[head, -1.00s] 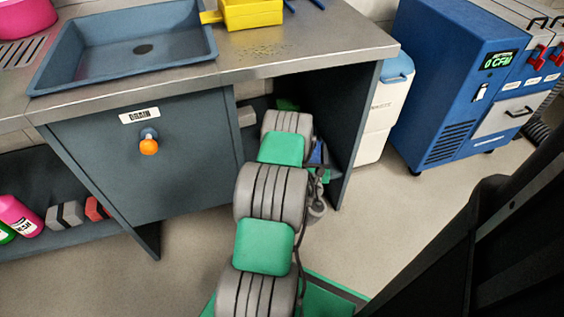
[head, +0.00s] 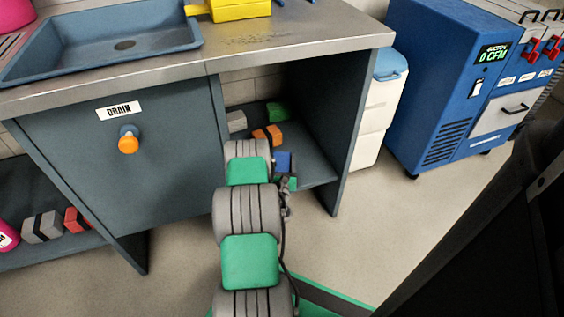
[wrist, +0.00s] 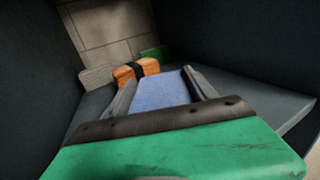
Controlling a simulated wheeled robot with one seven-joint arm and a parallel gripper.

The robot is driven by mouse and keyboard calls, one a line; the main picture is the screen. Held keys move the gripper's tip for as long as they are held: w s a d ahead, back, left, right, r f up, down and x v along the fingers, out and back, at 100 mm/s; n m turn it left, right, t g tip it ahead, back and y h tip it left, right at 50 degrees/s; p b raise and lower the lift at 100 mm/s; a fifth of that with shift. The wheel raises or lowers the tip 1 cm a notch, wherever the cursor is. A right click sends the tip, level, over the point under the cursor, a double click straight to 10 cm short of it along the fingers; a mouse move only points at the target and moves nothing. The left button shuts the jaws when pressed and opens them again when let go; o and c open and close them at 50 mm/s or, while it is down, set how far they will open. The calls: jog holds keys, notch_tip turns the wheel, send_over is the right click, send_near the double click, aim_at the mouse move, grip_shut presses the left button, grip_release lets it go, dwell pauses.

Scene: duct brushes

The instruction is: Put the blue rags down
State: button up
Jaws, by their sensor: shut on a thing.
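The blue rags (wrist: 160,92) are a blue block between the two fingers of my gripper (wrist: 162,84) in the wrist view. My gripper is shut on them. In the head view the blue rags (head: 283,161) show just past the end of my arm, inside the open bay under the counter, above or at the lower shelf (head: 318,172). I cannot tell whether they touch the shelf. My arm hides part of the gripper in the head view.
An orange bundle with a dark band (head: 267,137) lies just beyond the blue rags. A grey bundle (head: 236,121) and a green one (head: 277,111) are further back. The bay's right side panel (head: 345,125) stands close. The shelf's right part is bare.

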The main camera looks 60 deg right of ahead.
jog(key=shift+f, duration=0.2)
jog(key=o, duration=1.8)
jog(key=shift+c, duration=0.2)
jog(key=shift+r, duration=0.1)
jog(key=shift+r, duration=0.25)
jog(key=shift+s+a+f, duration=0.1)
jog(key=shift+a+f, duration=0.1)
jog(key=shift+a, duration=0.05)
jog(key=shift+s+a, duration=0.1)
jog(key=shift+a, duration=0.2)
jog(key=v, duration=0.9)
jog(key=shift+a+r, duration=0.15)
jog(key=shift+a, duration=0.05)
jog(key=shift+v, duration=0.8)
